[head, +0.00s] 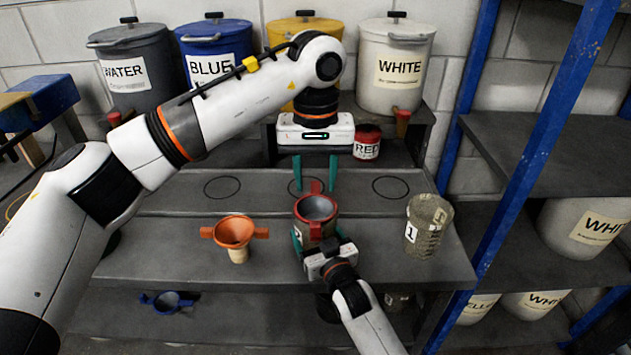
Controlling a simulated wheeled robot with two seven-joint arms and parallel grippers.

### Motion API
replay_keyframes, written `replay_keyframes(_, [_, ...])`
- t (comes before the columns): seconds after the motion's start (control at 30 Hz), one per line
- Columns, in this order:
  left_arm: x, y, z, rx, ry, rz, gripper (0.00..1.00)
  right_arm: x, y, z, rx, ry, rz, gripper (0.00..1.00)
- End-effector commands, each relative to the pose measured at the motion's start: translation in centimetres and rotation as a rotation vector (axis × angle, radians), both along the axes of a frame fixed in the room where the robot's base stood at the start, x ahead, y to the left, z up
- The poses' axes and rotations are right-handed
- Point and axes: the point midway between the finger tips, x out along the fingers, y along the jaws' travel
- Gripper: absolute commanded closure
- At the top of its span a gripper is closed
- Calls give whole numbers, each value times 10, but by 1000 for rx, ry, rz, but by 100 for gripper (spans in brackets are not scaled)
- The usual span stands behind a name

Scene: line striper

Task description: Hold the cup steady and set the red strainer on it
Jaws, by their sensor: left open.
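The red strainer (317,208) sits on top of the cup (312,234), its rim looking roughly level and one tab pointing to the back. The cup stands at the front middle of the bench, mostly hidden by the strainer and my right gripper. My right gripper (318,240) comes from the front, with teal fingers on both sides of the cup, and looks shut on it. My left gripper (315,187) points down just behind and above the strainer. Its fingers are apart, on either side of the back tab, and hold nothing.
An orange strainer (234,232) stands to the left and a speckled grey cup (427,222) marked 1 to the right. A blue strainer (170,301) lies on the lower shelf. Buckets and a red jar (367,143) stand behind. A blue post (530,150) rises at the right.

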Motion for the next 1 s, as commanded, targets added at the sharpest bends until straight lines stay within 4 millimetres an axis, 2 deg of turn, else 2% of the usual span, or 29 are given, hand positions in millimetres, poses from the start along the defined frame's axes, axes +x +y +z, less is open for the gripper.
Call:
replay_keyframes(0.2, [0,0,0,0,0,0,59,0,0,0,0,0,0,43])
replay_keyframes(0.23, [0,0,0,0,0,0,59,0,0,0,0,0,0,17])
replay_keyframes(0.33, [0,0,-1,0,0,0,59,0,0,0,0,0,0,0])
replay_keyframes(0.67, [0,0,-1,0,0,0,59,-5,-2,0,0,0,0,0])
replay_keyframes(0.77, [0,0,-1,0,0,0,59,-17,-7,0,0,1,0,0])
replay_keyframes(1.0, [0,0,-1,0,0,0,59,-65,-27,2,-1,2,1,0])
